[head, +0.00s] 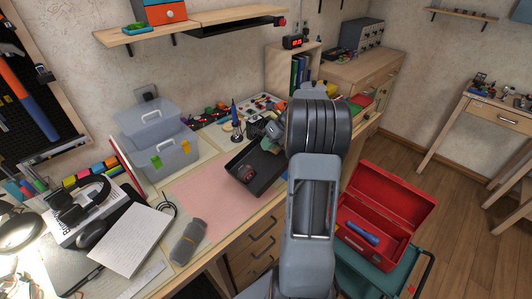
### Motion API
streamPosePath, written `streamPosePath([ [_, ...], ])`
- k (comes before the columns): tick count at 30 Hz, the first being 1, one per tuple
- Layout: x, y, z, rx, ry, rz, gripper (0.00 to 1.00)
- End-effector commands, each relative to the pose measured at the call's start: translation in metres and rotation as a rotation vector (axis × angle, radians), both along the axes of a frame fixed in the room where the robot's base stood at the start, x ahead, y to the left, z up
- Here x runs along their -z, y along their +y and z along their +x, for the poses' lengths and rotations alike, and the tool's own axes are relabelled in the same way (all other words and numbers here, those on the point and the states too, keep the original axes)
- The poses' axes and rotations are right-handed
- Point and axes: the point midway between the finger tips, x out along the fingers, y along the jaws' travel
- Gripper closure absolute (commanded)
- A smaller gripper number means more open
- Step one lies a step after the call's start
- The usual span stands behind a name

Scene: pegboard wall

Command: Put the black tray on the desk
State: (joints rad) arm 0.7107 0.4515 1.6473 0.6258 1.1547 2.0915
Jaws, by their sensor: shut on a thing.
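The black tray (268,167) is in the middle of the head view, over the back right part of the pink mat (200,197) on the desk (222,236). A small dark red thing (247,173) lies inside it. My gripper (268,142) is at the tray's far edge and is shut on it; my arm comes in from the right and hides part of that side. The fingertips are small and partly hidden. I cannot tell whether the tray's underside touches the mat.
Clear bins (160,150), a blue screwdriver in a stand (236,122) and small parts line the back. Headphones (80,200), a notebook (130,240) and a grey case (188,242) lie left. The mat's front left is clear. A red toolbox (385,210) stands right.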

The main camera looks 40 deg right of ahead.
Motion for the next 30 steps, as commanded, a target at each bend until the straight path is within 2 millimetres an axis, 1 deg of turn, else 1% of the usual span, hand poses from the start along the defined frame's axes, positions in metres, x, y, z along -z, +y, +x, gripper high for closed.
streamPosePath([
  [1, 0.006, -0.002, 0.005, 0.0, -0.001, 0.001, 1.0],
  [4, 0.015, -0.004, 0.013, 0.0, -0.001, 0.001, 1.0],
  [15, 0.03, -0.007, 0.025, 0.001, -0.002, 0.0, 1.0],
  [21, 0.055, -0.006, 0.024, 0.001, -0.001, 0.001, 1.0],
  [24, 0.059, -0.006, 0.024, 0.0, -0.001, 0.0, 1.0],
  [28, 0.059, -0.006, 0.024, 0.0, -0.001, -0.001, 1.0],
  [29, 0.06, -0.006, 0.023, 0.0, 0.001, 0.0, 0.87],
  [30, 0.06, -0.006, 0.023, 0.0, 0.001, 0.0, 0.83],
])
